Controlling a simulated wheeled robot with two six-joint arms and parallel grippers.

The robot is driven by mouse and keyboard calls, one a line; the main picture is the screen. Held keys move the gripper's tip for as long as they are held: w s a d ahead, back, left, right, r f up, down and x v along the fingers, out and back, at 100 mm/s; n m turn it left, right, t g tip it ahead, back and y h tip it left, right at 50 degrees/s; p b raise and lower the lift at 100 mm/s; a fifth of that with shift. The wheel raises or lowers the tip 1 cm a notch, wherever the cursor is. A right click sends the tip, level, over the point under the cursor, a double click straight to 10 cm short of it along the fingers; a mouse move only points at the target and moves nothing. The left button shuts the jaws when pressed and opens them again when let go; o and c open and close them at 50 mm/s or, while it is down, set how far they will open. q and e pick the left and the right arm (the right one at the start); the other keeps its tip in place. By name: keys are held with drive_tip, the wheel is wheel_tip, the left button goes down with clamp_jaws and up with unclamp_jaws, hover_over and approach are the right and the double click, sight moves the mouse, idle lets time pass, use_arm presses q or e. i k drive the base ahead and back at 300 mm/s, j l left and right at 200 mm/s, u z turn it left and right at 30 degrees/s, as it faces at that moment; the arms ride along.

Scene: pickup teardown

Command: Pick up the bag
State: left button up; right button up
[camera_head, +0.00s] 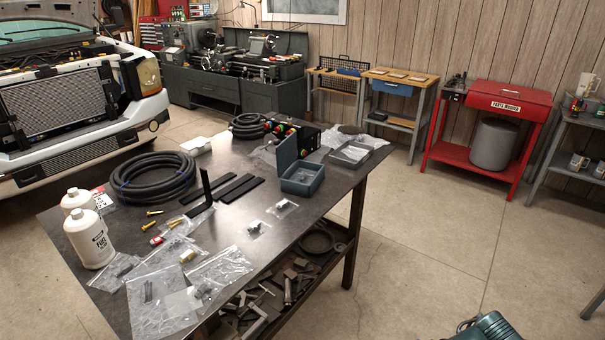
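Several clear plastic zip bags lie on the dark metal workbench (320,190); I cannot tell which one is the task's bag. A large bag (150,318) with dark small parts lies at the near edge, and another bag (228,264) overlaps the area to its right. A bag (113,272) with dark parts lies at the left edge. Two small bags, one (253,229) and another (283,208), hold small dark parts near the right edge. Neither gripper can be made out in view.
White bottles (88,238) stand at the bench's left edge. A coiled black hose (152,178), black strips (240,188), brass fittings and an open grey box (302,178) are also on top. A lower shelf holds metal parts. The floor to the right (430,240) is mostly clear.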

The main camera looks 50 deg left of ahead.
sight(304, 176)
drive_tip(key=i, duration=0.65)
drive_tip(key=u, duration=1.1)
